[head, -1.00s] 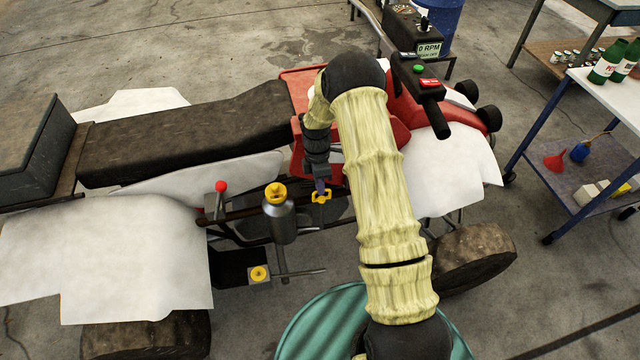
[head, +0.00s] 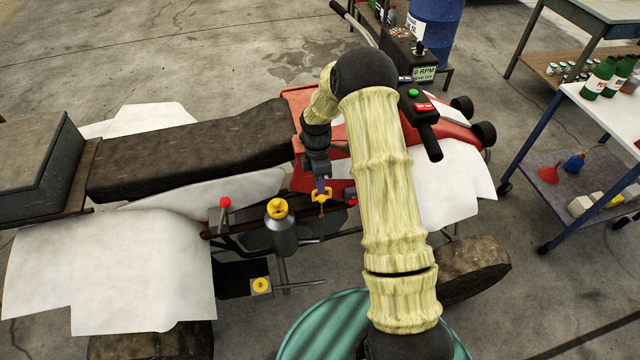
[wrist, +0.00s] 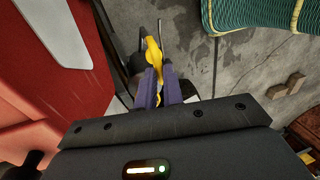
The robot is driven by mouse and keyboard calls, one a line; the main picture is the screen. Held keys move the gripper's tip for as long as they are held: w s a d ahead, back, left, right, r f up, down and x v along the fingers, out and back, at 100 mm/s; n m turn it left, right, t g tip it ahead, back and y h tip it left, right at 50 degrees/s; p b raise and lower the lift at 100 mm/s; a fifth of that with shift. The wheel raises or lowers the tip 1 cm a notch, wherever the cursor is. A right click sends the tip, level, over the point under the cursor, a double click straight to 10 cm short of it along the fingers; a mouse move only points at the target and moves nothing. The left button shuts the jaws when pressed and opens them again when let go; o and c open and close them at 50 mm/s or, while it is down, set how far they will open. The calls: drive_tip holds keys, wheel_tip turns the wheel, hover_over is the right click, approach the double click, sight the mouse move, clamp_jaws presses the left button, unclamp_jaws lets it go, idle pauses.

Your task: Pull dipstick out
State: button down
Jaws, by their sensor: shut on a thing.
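The dipstick's yellow handle (head: 321,197) is at the side of the red quad bike (head: 300,95), right of a grey canister with a yellow cap (head: 277,208). My gripper (head: 320,186) points down and is shut on the handle. A short thin length of rod seems to show below the handle; where its lower end is I cannot tell. In the wrist view the yellow handle (wrist: 152,54) sits between my purple fingers (wrist: 156,86), with a bit of yellow showing between them.
A red-knobbed lever (head: 225,203) and a yellow cap on a small block (head: 261,285) are left of the handle. A green drum (head: 330,310) stands in front. A cart with bottles (head: 600,80) is at the right.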

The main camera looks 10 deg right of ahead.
drive_tip(key=c, duration=1.5)
unclamp_jaws()
drive_tip(key=shift+f, duration=0.1)
drive_tip(key=w+r, duration=0.1)
drive_tip(key=r, duration=0.4)
drive_tip(key=w+r, duration=0.1)
drive_tip(key=r, duration=0.5)
drive_tip(key=w+r+b, duration=0.1)
drive_tip(key=r, duration=0.5)
drive_tip(key=shift+w+r, duration=0.1)
drive_tip(key=shift+w, duration=0.15)
